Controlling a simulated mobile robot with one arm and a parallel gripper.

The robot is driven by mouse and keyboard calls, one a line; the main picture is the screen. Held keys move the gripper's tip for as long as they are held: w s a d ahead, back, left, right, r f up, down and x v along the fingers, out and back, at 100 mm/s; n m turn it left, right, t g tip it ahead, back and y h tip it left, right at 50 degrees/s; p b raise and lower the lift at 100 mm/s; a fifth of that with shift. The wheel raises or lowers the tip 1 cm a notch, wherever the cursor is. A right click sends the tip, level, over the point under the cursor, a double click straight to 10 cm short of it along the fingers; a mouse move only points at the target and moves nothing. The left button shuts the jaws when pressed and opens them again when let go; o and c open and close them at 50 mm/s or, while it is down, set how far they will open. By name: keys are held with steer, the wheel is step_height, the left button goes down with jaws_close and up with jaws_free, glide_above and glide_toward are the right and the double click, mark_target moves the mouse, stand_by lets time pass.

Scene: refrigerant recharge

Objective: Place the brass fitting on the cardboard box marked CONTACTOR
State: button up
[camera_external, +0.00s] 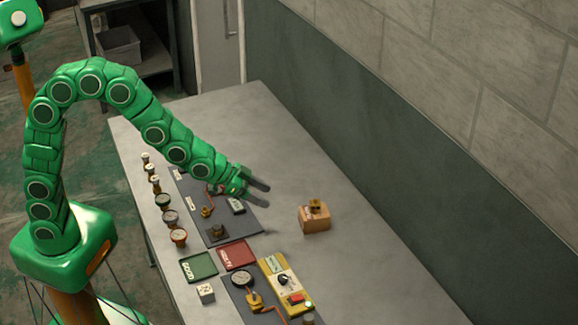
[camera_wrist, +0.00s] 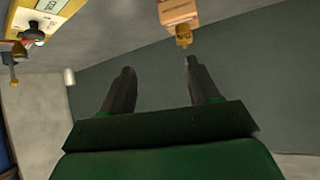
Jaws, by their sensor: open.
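A small brass fitting (camera_external: 316,207) rests on top of a small cardboard box (camera_external: 314,222) on the right part of the table. Any marking on the box is too small to read. My gripper (camera_external: 267,196) is open and empty, to the left of the box and apart from it. In the wrist view, my open fingers (camera_wrist: 160,66) have nothing between them. The brass fitting (camera_wrist: 183,36) and the box (camera_wrist: 178,12) show beyond the fingertips at the top of that view, which appears inverted.
A green tray (camera_external: 198,266) and a red tray (camera_external: 237,254) lie nearer the front. A yellow device (camera_external: 284,284) with a knob and dark panels with gauges stand nearby. Several gauges and fittings line the left edge. A wall (camera_external: 360,190) runs along the right; the far table is clear.

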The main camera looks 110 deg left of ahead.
steer(key=s+d+r+m+g+h, duration=0.1)
steer(key=s+d+r+g+h, duration=0.15)
steer(key=s+d, duration=0.65)
steer(key=s+d+r+m+g+h, duration=0.1)
steer(key=s+d+g, duration=0.2)
steer(key=s+d, duration=0.65)
steer(key=s+d+r+m+g, duration=0.1)
steer(key=s+d+r+g, duration=0.1)
steer(key=s, duration=1)
steer(key=s+d+r+g, duration=0.1)
steer(key=s+d+g, duration=0.3)
steer(key=s, duration=0.9)
steer(key=d, duration=0.3)
steer(key=shift+s+r+m, duration=0.3)
steer(key=shift+r+m, duration=0.1)
steer(key=shift+g, duration=0.25)
